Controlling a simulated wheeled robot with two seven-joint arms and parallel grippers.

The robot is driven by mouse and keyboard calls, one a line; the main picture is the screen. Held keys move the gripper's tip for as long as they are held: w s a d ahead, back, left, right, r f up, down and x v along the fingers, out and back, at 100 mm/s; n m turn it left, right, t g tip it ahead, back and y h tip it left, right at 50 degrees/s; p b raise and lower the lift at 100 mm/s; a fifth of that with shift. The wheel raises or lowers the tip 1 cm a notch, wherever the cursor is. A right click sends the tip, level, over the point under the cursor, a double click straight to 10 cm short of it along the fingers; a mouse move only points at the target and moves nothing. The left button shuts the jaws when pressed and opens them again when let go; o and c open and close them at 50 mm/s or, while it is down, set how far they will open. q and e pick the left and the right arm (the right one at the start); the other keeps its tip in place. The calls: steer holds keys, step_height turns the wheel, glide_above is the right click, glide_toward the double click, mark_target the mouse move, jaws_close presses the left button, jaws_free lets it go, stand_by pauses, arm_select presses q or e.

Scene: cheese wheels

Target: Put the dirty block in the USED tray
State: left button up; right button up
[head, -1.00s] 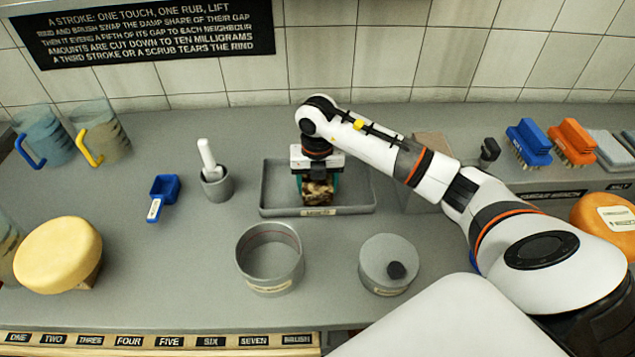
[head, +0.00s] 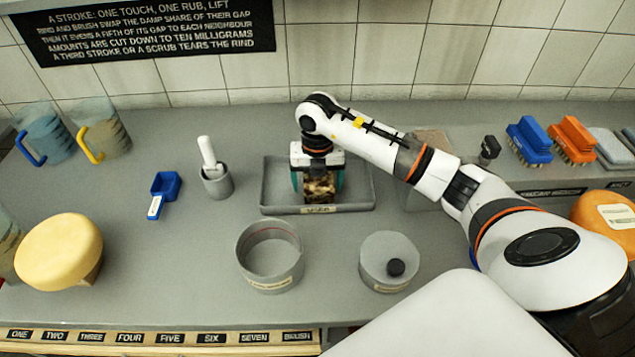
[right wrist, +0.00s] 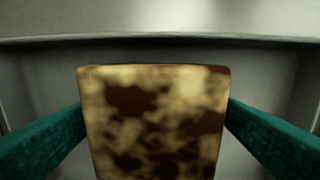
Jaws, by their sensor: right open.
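The dirty block (head: 319,187), pale with dark brown blotches, is in the grey USED tray (head: 357,190) at the middle of the counter. My right gripper (head: 318,184) points down over the tray, with its teal fingers on either side of the block. The gripper is open. In the right wrist view the block (right wrist: 152,125) stands between the two fingers, with a gap visible near the left finger; contact at the right finger is unclear. The block's underside is hidden. My left gripper is not in view.
A grey round tin (head: 270,283) and a lidded tin (head: 388,280) stand in front of the tray. A mortar with pestle (head: 215,181) and a blue scoop (head: 164,190) are left. Brushes (head: 530,142) stand at the right. A yellow cheese wheel (head: 58,250) is far left.

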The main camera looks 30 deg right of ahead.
step_height(320, 180, up, 10)
steer(key=shift+f+b, duration=0.1)
steer(key=shift+b, duration=0.85)
steer(key=shift+r, duration=0.7)
